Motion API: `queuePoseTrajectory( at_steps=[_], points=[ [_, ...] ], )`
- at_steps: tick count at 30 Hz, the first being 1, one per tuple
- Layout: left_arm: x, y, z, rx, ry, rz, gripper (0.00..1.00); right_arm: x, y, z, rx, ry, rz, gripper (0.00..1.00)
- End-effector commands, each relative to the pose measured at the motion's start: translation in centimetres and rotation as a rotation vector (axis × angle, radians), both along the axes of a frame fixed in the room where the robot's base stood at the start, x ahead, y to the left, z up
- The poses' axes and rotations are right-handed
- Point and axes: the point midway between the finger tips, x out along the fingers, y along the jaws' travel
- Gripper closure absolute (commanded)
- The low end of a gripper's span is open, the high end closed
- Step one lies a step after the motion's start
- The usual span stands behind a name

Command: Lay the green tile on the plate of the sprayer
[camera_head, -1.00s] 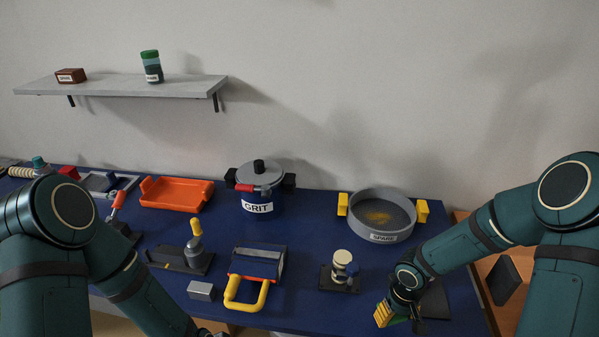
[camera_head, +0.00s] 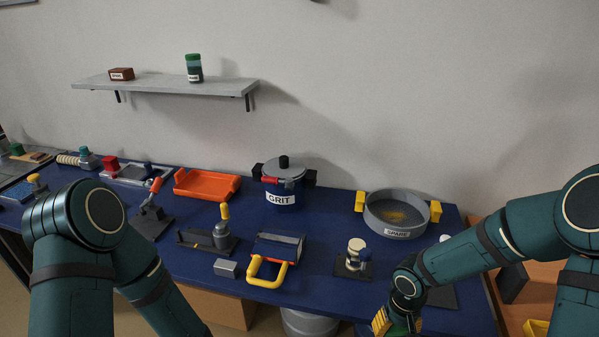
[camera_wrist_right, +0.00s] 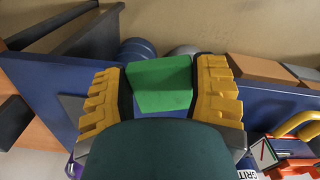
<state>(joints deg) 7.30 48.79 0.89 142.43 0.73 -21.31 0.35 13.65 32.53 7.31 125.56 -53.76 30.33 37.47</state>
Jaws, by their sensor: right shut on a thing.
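The green tile (camera_wrist_right: 160,82) is a thick green block between the yellow fingers of my right gripper (camera_wrist_right: 163,92) in the right wrist view. The gripper is shut on it. In the head view my right gripper (camera_head: 388,325) is low, near the table's front edge, with a bit of green tile (camera_head: 402,328) showing beside its yellow finger. A device with a grey cylinder, a yellow top and a dark base (camera_head: 222,236) stands mid-table; I cannot tell whether it is the sprayer. My left arm comes in from the left; its gripper is out of frame.
Several tools crowd the left end. A shelf (camera_head: 170,84) hangs behind.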

Motion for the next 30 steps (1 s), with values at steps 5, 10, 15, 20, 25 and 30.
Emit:
queuePoseTrajectory(
  at_steps=[5, 10, 15, 20, 25, 30],
  points=[
    [-0.2, 0.0, -0.5, -0.002, 0.005, -0.003, 0.53, 0.2, 3.3, 1.9, 0.002, -0.002, -0.045, 0.82],
    [-0.3, 0.0, -0.6, -0.002, 0.006, -0.004, 0.53, 0.1, 4.5, 2.7, 0.003, 0.002, -0.066, 0.82],
    [-0.3, 0.0, -0.6, -0.002, 0.006, -0.004, 0.53, 0.1, 4.6, 2.7, 0.004, 0.001, -0.067, 0.82],
    [-0.3, 0.0, -0.6, -0.002, 0.006, -0.004, 0.53, 0.1, 4.5, 2.7, 0.004, 0.001, -0.067, 0.82],
    [-0.3, 0.0, -0.6, -0.002, 0.006, -0.004, 0.53, 0.1, 4.5, 2.7, 0.004, 0.002, -0.068, 0.82],
    [-0.3, 0.0, -0.6, -0.002, 0.006, -0.004, 0.53, 0.1, 4.5, 2.7, 0.004, 0.000, -0.068, 0.82]
  ],
)
